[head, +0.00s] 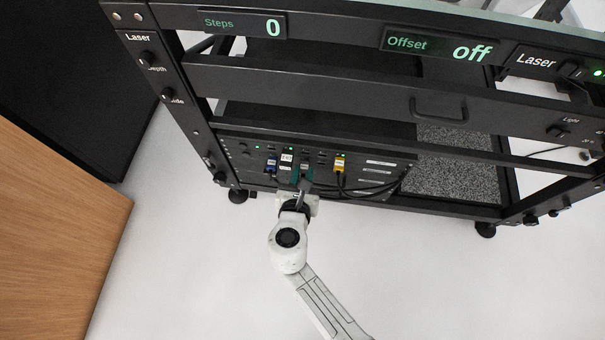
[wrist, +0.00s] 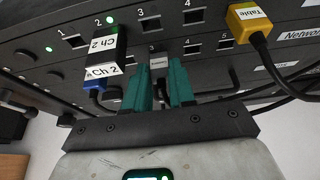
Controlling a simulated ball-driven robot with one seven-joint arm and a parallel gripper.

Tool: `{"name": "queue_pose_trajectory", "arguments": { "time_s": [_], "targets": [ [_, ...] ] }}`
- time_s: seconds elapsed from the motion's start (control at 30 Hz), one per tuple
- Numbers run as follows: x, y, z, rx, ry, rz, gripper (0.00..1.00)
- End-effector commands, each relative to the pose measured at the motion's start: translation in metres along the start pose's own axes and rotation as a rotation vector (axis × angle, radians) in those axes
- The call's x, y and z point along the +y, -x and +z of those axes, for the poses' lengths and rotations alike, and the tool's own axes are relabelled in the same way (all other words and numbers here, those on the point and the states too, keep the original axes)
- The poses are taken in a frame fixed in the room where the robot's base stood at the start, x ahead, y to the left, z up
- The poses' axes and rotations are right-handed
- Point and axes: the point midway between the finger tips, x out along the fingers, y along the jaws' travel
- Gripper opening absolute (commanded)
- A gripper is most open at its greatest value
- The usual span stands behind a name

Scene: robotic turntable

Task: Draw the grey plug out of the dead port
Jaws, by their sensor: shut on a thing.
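The grey plug (wrist: 158,64) sits at a port under the number 3 on the black panel, in the wrist view. My gripper (wrist: 161,82) has its two teal fingers on either side of the plug and is shut on it.
A black plug labelled Ch 2 (wrist: 106,48) is close left of my fingers, with a blue part below. A yellow plug labelled Table (wrist: 249,20) is to the right. Dark cables (head: 370,188) hang right of my gripper. The white floor (head: 430,270) in front is clear.

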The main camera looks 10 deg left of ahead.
Motion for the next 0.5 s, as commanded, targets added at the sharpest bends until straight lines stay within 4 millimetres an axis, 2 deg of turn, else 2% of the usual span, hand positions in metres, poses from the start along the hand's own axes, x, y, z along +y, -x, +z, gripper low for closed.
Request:
{"name": "queue_pose_trajectory", "arguments": {
  "time_s": [0.5],
  "targets": [
    [0.0, 0.015, -0.005, 0.0, 0.0, 0.0, 0.0]
  ]
}}
